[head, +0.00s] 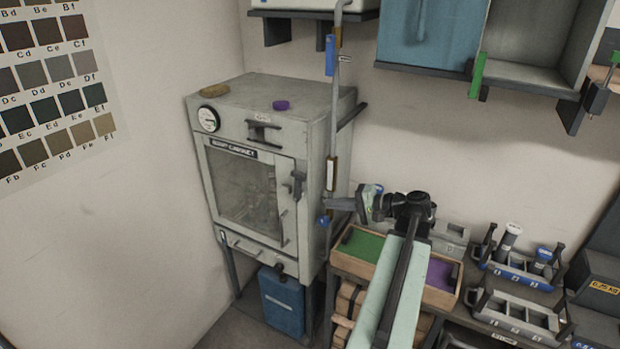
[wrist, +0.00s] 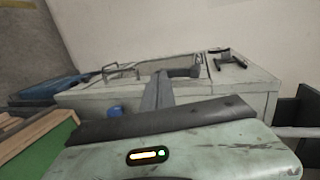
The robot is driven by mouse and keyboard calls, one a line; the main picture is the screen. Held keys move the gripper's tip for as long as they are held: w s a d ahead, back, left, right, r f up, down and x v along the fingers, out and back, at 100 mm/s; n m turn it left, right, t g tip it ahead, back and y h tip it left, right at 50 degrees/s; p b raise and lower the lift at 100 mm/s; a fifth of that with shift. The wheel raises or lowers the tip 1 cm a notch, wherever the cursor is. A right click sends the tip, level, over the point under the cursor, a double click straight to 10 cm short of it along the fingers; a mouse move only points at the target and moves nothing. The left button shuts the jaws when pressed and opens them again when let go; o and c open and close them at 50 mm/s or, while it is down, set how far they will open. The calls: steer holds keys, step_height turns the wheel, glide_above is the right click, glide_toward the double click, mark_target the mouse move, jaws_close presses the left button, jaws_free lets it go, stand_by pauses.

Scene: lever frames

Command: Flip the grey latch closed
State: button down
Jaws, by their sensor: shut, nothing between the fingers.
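The dark grey latch (head: 297,185) sits at the right edge of the door on the pale grey cabinet (head: 268,112). In the wrist view the cabinet appears turned on its side, and the latch (wrist: 190,71) shows just beyond my fingers. My gripper (head: 331,203) is shut and empty, beside the cabinet's right side, with its fingers pointing left toward the front edge. In the wrist view the fingers (wrist: 160,84) look close to the latch; whether they touch it I cannot tell. The cabinet door (head: 243,188) looks shut.
A vertical pipe (head: 334,120) with a blue knob (head: 323,220) runs beside the cabinet's right side, near my fingers. A tray with green and purple sections (head: 446,298) lies below my arm. A blue bin (head: 282,300) stands under the cabinet. Space before the door looks clear.

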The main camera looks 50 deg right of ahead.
steer(key=shift+m+t+h, duration=0.4)
steer(key=shift+t, duration=0.3)
steer(key=s+d+r, duration=0.2)
steer(key=s+d, duration=0.1)
steer(key=shift+s+r, duration=0.1)
steer(key=shift+r, duration=0.15)
steer(key=b, duration=0.2)
glide_toward(300, 187)
steer(key=x, duration=0.5)
steer(key=shift+w+a, duration=0.25)
steer(key=shift+w, duration=0.05)
steer(key=shift+w+a, duration=0.1)
steer(key=shift+w, duration=0.3)
